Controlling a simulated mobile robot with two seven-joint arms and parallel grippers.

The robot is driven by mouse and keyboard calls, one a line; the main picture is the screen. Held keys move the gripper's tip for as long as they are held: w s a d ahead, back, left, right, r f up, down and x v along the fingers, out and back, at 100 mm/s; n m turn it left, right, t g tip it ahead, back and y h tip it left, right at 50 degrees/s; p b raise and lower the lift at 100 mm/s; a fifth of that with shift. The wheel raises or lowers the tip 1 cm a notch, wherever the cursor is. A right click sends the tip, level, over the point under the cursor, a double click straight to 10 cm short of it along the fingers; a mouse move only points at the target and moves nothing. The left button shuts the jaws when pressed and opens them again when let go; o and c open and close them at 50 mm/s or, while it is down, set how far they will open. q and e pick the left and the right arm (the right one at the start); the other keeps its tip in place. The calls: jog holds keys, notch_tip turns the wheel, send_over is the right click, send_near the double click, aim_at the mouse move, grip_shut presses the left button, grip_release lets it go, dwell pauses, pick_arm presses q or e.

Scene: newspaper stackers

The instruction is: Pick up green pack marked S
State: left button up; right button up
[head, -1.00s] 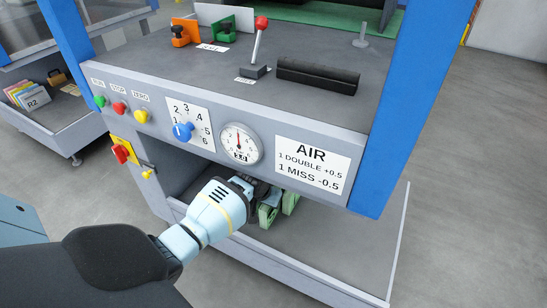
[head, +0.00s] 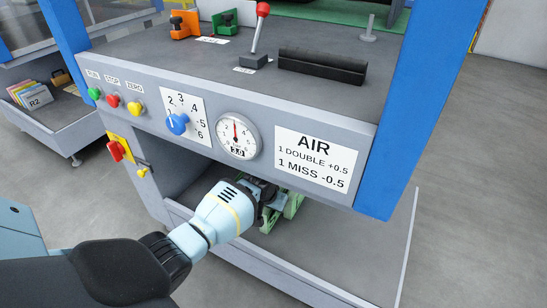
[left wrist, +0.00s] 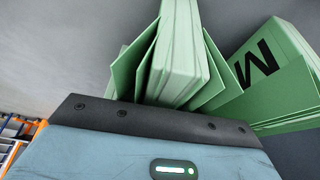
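Green packs (head: 293,207) lie on the lower shelf of the grey machine in the head view, partly hidden by my left gripper (head: 266,198). In the left wrist view a thick green pack (left wrist: 178,60) stands edge-on right against the dark front of my gripper, with green covers angled on both sides. Another green pack (left wrist: 285,55) to its right bears a black letter that looks like an M. No S shows. My left fingers are hidden or too dark to tell whether they are closed on a pack. My right gripper is out of view.
The machine's front panel (head: 255,170) overhangs the shelf just above my gripper, with a blue post (head: 395,120) at right. A red lever (head: 263,10) and a black bar (head: 322,66) sit on top. The lower shelf's right part (head: 350,240) is clear.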

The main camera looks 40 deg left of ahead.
pick_arm(q)
jog(key=shift+f, duration=0.25)
dwell(0.5)
jog(key=shift+c, duration=0.3)
grip_shut()
